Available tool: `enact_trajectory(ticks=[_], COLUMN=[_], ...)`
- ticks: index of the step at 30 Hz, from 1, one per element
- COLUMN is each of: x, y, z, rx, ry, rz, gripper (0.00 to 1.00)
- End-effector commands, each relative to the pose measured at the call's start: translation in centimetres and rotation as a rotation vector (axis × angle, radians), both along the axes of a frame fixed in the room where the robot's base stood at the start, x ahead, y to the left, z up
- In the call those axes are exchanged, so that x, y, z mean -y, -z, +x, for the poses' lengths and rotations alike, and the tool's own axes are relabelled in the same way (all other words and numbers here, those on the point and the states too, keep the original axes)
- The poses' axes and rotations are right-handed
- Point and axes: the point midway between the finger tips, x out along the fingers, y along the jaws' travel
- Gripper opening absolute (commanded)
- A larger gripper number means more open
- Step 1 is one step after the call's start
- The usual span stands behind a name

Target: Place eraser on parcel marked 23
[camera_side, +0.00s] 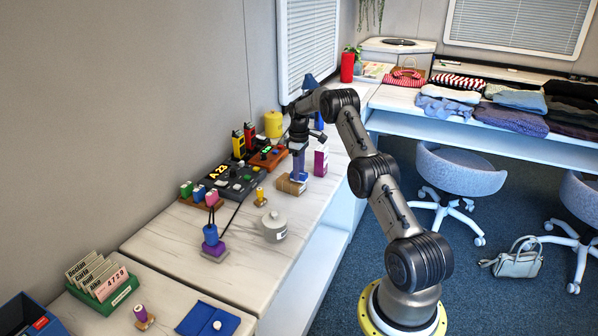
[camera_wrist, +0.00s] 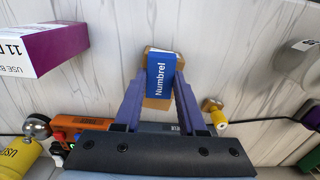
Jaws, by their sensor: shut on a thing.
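My gripper (camera_side: 298,178) is low over the counter in the side view, pointing down. In the wrist view my gripper (camera_wrist: 161,84) has its two blue-purple fingers closed on the sides of the eraser, a blue-sleeved block (camera_wrist: 161,75) lettered "Numbrel". A brown cardboard parcel (camera_side: 289,186) lies on the counter right under the fingertips. It also shows behind the eraser in the wrist view (camera_wrist: 156,103). I cannot tell whether the eraser touches the parcel or is just above it. No number is readable on the parcel.
A purple and white box (camera_side: 320,161) stands close right of the gripper. A yellow-topped knob (camera_side: 260,196) and a white pot (camera_side: 275,227) stand nearer the camera.

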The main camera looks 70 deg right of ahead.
Motion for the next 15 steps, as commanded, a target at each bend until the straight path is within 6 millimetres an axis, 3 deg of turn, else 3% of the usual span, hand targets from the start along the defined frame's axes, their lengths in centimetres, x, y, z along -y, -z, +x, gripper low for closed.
enact_trajectory(ticks=[11, 12, 15], x=[0.03, 0.04, 0.03], y=[0.43, 0.44, 0.43], z=[0.03, 0.03, 0.03], rx=[0.002, 0.002, 0.002], ry=[0.000, 0.000, 0.000], rz=[-0.002, -0.002, -0.002], gripper=[0.00, 0.44, 0.62])
